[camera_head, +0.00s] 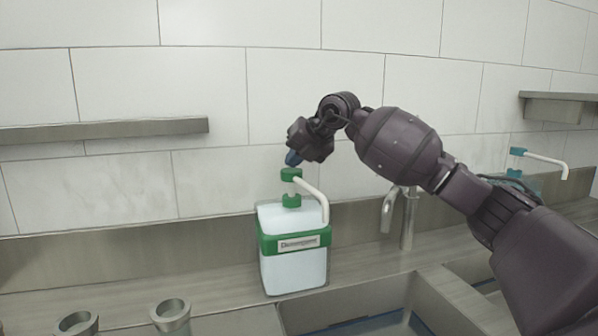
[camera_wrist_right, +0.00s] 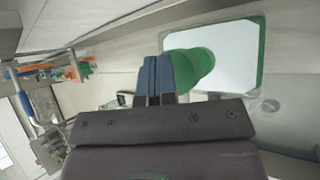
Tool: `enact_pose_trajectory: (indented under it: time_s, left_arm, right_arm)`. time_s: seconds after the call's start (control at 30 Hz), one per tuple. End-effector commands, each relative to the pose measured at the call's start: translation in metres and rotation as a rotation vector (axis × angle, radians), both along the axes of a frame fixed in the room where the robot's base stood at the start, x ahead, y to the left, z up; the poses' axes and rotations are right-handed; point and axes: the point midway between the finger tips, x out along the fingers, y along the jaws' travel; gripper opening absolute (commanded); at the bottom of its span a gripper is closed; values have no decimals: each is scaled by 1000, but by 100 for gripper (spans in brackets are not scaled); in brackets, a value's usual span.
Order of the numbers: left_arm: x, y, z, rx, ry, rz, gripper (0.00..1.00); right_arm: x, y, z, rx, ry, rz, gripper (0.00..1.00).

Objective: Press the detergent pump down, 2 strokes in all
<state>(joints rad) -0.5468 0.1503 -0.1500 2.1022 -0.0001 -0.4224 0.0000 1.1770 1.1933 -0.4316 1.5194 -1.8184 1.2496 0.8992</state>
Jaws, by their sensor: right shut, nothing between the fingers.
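The detergent bottle (camera_head: 293,262) stands upright on the counter in the head view, a white container with a green band and a label. Its green pump head (camera_head: 291,174) is on top, with a white spout bent down to the right. My right gripper (camera_head: 293,158) is shut and empty, its blue fingertips pointing down just above the pump head. In the right wrist view the closed blue fingers (camera_wrist_right: 153,78) overlap the edge of the green pump (camera_wrist_right: 188,70), with the white bottle top (camera_wrist_right: 228,55) behind. I cannot tell whether they touch. My left gripper is not in view.
A metal faucet (camera_head: 408,220) stands right of the bottle, behind a sink basin (camera_head: 375,300). Metal cups (camera_head: 171,315) stand at the front left. A wall shelf (camera_head: 100,131) is at left. A second teal pump (camera_head: 517,153) with a white spout is at far right.

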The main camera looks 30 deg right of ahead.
Motion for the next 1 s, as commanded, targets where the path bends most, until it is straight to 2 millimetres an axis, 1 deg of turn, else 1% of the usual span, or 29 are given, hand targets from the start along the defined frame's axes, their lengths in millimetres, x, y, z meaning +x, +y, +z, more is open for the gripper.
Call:
enact_pose_trajectory:
  time_s: [0.03,0.17,1.0]
  left_arm:
    - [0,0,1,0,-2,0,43]
    - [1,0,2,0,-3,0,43]
    - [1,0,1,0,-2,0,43]
  right_arm:
    - [0,0,-4,-1,3,1,0]
    - [0,0,-7,-1,4,1,0]
    - [0,0,-14,-2,7,1,0]
